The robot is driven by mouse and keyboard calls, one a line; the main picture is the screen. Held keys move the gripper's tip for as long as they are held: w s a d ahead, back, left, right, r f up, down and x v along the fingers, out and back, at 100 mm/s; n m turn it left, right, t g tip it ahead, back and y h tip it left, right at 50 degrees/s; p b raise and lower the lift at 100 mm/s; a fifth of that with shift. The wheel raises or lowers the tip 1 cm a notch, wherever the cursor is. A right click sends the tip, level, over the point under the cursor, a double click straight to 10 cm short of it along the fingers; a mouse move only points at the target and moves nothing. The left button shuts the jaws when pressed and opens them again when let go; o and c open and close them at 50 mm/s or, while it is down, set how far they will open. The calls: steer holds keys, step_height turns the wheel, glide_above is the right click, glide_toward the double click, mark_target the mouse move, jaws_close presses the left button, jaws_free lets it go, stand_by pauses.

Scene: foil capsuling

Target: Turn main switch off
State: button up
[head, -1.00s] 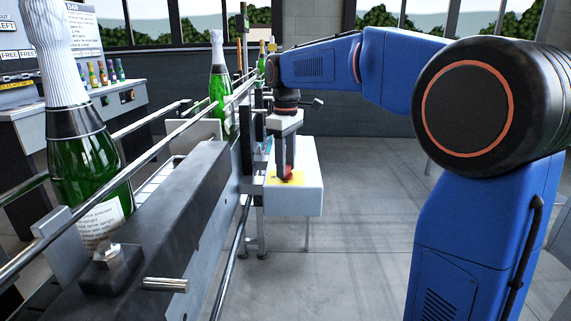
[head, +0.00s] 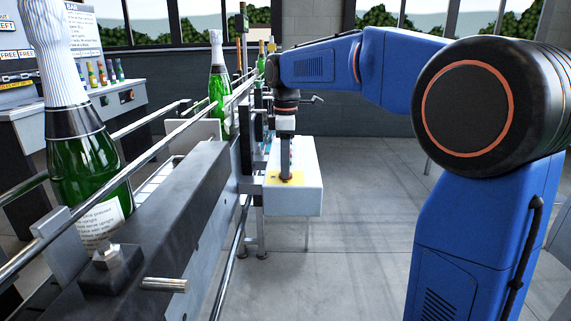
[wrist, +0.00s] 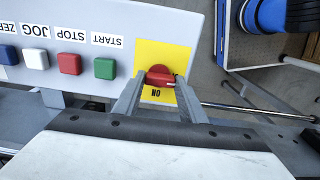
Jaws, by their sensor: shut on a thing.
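The main switch is a red rotary knob (wrist: 160,74) on a yellow plate (wrist: 175,52). In the wrist view the plate carries the word ON, upside down, below the knob. My gripper (wrist: 161,80) is shut on the knob, with one finger on each side of it. In the head view my gripper (head: 286,170) points straight down at the yellow plate (head: 297,180) on top of the white control box (head: 300,202). The knob is hidden behind the fingers there.
Green START (wrist: 105,68), red STOP (wrist: 70,63) and other buttons line the panel left of the switch in the wrist view. A conveyor with rails (head: 160,150) and foil-topped bottles (head: 218,85) stands left of the box. The floor (head: 365,220) right of it is clear.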

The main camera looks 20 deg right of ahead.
steer(key=o, duration=1.1)
steer(key=shift+c, duration=0.2)
step_height(320, 180, up, 17)
steer(key=shift+r, duration=0.2)
